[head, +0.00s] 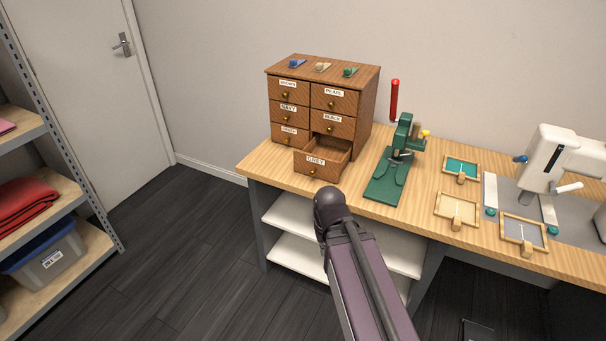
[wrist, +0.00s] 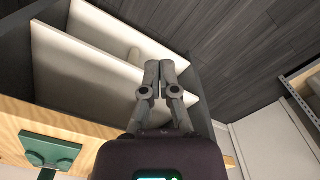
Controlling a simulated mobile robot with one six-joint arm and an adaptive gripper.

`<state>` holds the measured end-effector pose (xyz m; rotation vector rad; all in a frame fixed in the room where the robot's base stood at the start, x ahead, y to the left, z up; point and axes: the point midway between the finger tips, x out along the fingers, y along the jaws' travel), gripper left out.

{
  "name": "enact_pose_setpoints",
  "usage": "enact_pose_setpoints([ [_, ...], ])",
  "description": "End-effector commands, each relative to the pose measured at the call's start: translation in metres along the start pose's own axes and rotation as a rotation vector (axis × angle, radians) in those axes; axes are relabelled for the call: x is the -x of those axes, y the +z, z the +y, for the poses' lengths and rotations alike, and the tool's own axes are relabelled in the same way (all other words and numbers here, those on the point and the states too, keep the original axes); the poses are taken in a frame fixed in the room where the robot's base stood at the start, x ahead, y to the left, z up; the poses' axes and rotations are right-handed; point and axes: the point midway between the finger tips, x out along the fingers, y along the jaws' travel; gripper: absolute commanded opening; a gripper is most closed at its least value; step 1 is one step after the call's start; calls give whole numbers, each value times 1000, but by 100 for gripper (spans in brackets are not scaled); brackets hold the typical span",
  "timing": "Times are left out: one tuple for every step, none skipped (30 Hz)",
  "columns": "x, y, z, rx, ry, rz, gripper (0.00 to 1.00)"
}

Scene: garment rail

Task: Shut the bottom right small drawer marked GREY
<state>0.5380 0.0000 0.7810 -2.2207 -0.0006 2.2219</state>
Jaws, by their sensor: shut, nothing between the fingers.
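The wooden drawer cabinet (head: 367,100) stands on the left end of the workbench. Its bottom right small drawer, marked GREY (head: 317,167), is pulled out towards the front, and its open top shows. The other small drawers look shut. My gripper (wrist: 160,68) is shut and empty in the wrist view, with white shelves and dark floor behind its fingers. In the head view my arm reaches up to the bench's front edge, just below the GREY drawer, and the fingers do not show. The drawer is not in the wrist view.
A green press (head: 387,182) with a red handle stands right of the cabinet. White shelves (head: 300,252) sit under the workbench (head: 262,168). A storage rack (head: 75,190) stands at left.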

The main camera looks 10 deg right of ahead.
Motion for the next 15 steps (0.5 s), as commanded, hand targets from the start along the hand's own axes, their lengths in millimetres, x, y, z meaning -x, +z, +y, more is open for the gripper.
enact_pose_setpoints([
  [0,0,0,0,0,0,0],
  [0,0,0,0,0,0,0],
  [0,0,0,0,0,0,0],
  [0,0,0,0,0,0,0],
  [0,0,0,0,0,0,0],
  [0,0,0,1,0,0,0],
  [0,0,0,3,1,0,0],
  [0,-1,0,6,2,1,0],
  [0,-2,0,13,4,2,0],
  [1,-3,0,21,7,3,0],
  [1,-4,0,31,10,5,0],
  [2,-6,-1,50,16,8,0],
  [2,-8,0,66,22,11,0],
  [3,-10,2,84,30,14,0],
  [4,-14,3,116,42,17,0],
])
